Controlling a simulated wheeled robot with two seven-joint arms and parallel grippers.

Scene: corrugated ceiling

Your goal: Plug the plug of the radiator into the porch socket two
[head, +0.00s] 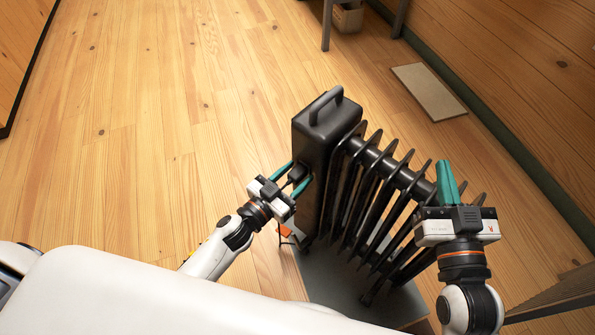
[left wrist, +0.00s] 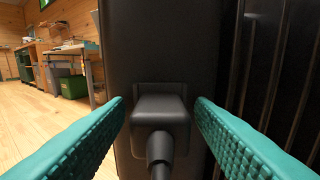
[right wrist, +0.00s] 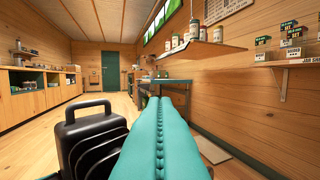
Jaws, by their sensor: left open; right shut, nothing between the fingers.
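The black radiator (head: 328,131) stands upright on a grey mat, its ribs running to the right. The black plug (head: 297,174) sits at the radiator's end panel; in the left wrist view the plug (left wrist: 160,112) rests in a recess with its cable hanging down. My left gripper (head: 288,176) is open, its teal fingers on either side of the plug, with gaps visible to both sides. My right gripper (head: 447,180) is shut and empty above the radiator's right end; its closed fingers fill the middle of the right wrist view (right wrist: 160,130). No porch socket can be made out.
The grey mat (head: 335,280) lies under the radiator. A beige board (head: 429,91) lies on the floor near the right wall. Table legs (head: 327,25) stand at the top. The wooden floor (head: 130,130) to the left is clear. Shelves (right wrist: 205,52) line the wall.

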